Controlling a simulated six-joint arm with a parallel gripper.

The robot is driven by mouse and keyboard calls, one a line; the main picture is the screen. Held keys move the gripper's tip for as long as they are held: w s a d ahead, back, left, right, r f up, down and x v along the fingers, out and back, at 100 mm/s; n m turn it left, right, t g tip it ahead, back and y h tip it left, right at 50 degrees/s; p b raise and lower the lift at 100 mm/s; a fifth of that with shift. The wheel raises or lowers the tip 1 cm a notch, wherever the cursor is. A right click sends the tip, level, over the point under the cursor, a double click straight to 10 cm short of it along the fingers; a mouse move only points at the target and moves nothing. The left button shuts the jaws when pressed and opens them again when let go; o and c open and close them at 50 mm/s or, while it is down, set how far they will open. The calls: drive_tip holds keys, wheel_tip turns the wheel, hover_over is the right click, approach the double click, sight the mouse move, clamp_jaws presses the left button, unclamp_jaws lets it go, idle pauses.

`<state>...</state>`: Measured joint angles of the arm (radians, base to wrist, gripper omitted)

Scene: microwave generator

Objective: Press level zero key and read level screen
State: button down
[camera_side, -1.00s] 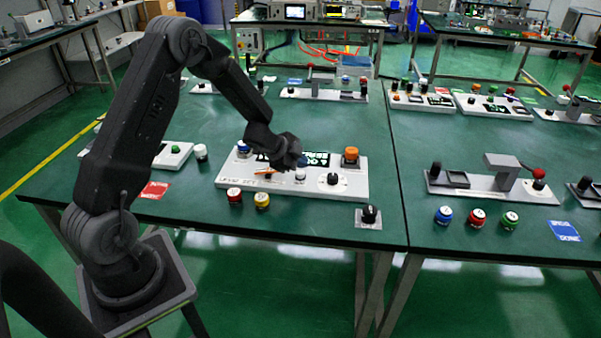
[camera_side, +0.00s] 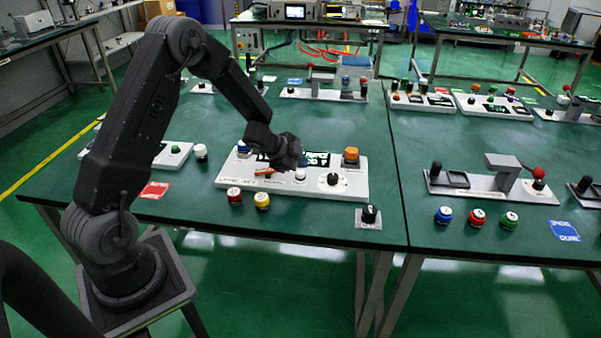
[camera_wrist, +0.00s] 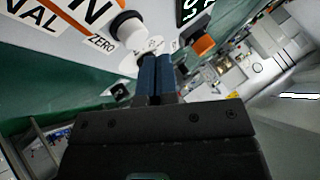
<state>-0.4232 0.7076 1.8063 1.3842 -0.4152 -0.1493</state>
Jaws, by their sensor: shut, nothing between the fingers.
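A white panel (camera_side: 228,182) lies on the green table under my gripper (camera_side: 303,162). The zero key (camera_side: 300,175), a short white cylinder, stands on the panel just below my fingertips. A corner of the screen (camera_wrist: 190,10) shows in the wrist view.
The panel also carries an orange button (camera_side: 351,153), a black dial (camera_side: 333,180) and a blue knob (camera_side: 243,147). Red (camera_side: 235,196) and yellow (camera_side: 262,200) buttons and a small black-knobbed switch (camera_side: 369,215) stand in front.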

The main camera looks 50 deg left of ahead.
sight(300, 173)
drive_tip(key=shift+f, duration=0.1)
idle(0.4)
drive_tip(key=shift+f, duration=0.35)
drive_tip(key=shift+f, duration=0.55)
idle(0.7)
drive_tip(key=shift+r, duration=0.95)
drive_tip(key=shift+r, duration=2.55)
